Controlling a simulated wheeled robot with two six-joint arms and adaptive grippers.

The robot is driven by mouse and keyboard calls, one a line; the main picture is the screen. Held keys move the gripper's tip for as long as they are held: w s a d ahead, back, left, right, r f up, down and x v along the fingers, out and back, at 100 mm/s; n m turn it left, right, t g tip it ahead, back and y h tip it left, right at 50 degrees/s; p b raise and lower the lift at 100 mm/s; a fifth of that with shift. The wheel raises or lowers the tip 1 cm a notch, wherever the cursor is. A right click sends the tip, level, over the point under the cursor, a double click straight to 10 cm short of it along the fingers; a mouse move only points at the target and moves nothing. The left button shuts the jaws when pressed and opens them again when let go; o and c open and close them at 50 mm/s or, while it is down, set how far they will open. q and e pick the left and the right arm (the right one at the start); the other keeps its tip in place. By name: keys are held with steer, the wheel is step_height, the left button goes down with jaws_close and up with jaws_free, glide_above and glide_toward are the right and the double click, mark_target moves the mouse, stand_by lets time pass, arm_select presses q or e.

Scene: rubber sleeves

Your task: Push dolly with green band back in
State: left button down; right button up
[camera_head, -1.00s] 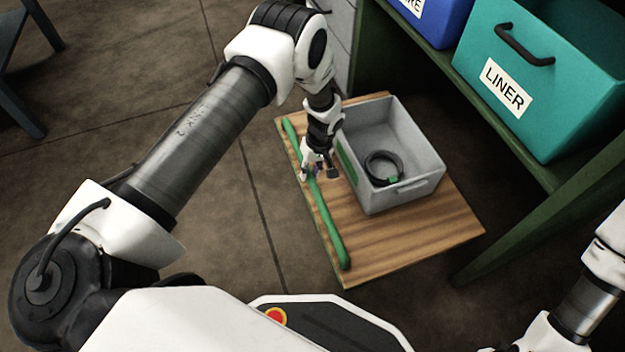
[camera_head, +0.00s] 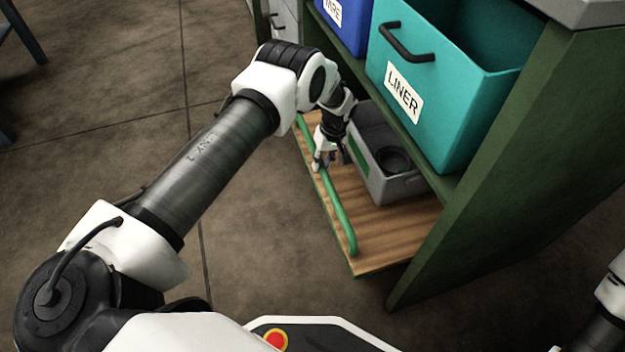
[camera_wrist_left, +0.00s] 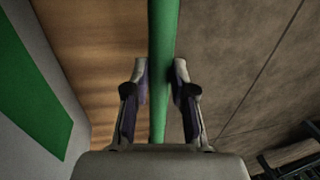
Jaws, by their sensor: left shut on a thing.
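The dolly (camera_head: 385,221) is a low wooden platform with a green bar (camera_head: 339,210) along its left edge. It carries a grey crate (camera_head: 377,183) with a green band on its side, and a dark coiled ring lies in the crate. The dolly is partly under the green shelf. My left gripper (camera_head: 322,162) is shut on the green bar. In the left wrist view the bar (camera_wrist_left: 163,60) runs between the two fingers, and the green band (camera_wrist_left: 28,95) shows on the crate wall at the left. My right gripper is out of view; only part of that arm shows.
The green shelf unit (camera_head: 490,170) stands over the dolly, with its side panel close to the dolly's near corner. A teal bin (camera_head: 440,120) labelled LINER and a blue bin (camera_head: 345,22) sit on it. The floor (camera_head: 130,110) left of the dolly is clear.

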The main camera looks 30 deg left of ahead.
mark_target(332, 174)
arm_select(q)
steer(key=shift+w+d+f+b, duration=0.25)
steer(key=shift+w+d+b, duration=0.4)
steer(key=shift+w, duration=0.25)
steer(key=shift+w+d+r, duration=0.25)
steer(key=shift+w+d, duration=0.1)
steer(key=shift+d, duration=0.1)
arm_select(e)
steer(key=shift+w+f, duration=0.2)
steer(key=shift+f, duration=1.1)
arm_select(q)
steer(key=c, duration=1)
jaws_free()
